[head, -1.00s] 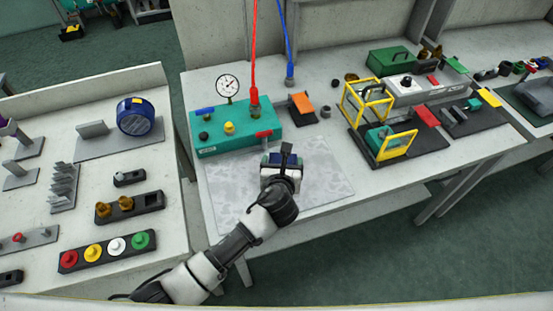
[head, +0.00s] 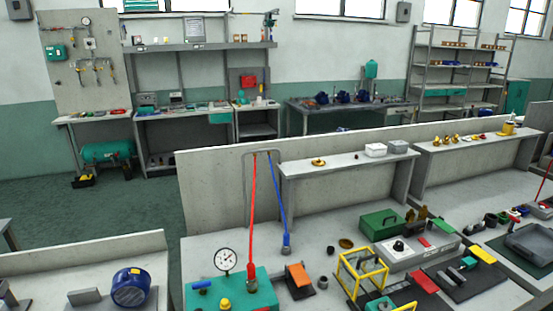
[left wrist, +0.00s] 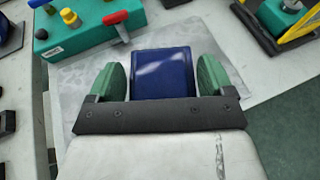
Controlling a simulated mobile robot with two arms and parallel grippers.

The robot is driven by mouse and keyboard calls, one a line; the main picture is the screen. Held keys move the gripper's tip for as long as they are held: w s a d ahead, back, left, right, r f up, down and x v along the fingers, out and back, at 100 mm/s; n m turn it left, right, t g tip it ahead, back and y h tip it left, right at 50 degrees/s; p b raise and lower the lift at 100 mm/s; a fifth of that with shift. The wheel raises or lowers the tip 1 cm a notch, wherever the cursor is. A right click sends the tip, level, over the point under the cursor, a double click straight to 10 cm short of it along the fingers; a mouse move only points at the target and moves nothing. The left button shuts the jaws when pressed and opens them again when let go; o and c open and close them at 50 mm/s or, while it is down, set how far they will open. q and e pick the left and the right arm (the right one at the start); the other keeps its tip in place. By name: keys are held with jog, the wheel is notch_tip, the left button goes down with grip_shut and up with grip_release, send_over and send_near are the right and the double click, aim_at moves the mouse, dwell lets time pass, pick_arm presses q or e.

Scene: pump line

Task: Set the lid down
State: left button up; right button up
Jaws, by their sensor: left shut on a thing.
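My left gripper (left wrist: 163,64) shows in the left wrist view, its green pads shut on a dark blue, flat-faced piece that looks like the lid (left wrist: 161,78). The lid is over a grey mottled mat (left wrist: 71,82) on the bench. Whether it touches the mat is hard to tell. In the head view neither gripper shows, and the mat is out of the frame. My right gripper is in no view.
A teal pump box (head: 242,294) with a gauge (head: 225,260) and red and blue hoses stands behind the mat; its red lever (left wrist: 115,18) is near the lid. A yellow frame (head: 360,272) and a green box (head: 382,224) stand to the right.

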pick_arm(q)
jog(key=s+a+r+n+y, duration=0.1)
jog(key=s+a+r, duration=0.1)
jog(key=a, duration=0.7)
jog(key=s+a+r, duration=0.1)
jog(key=s+a, duration=0.2)
jog(key=a, duration=0.5)
jog(key=s+a+r+b, duration=0.1)
jog(key=s+a+r, duration=0.4)
jog(key=a+r, duration=0.2)
jog(key=shift+s+r+m+h, duration=0.15)
jog(key=shift+r+m+h, duration=0.25)
jog(key=shift+r, duration=0.15)
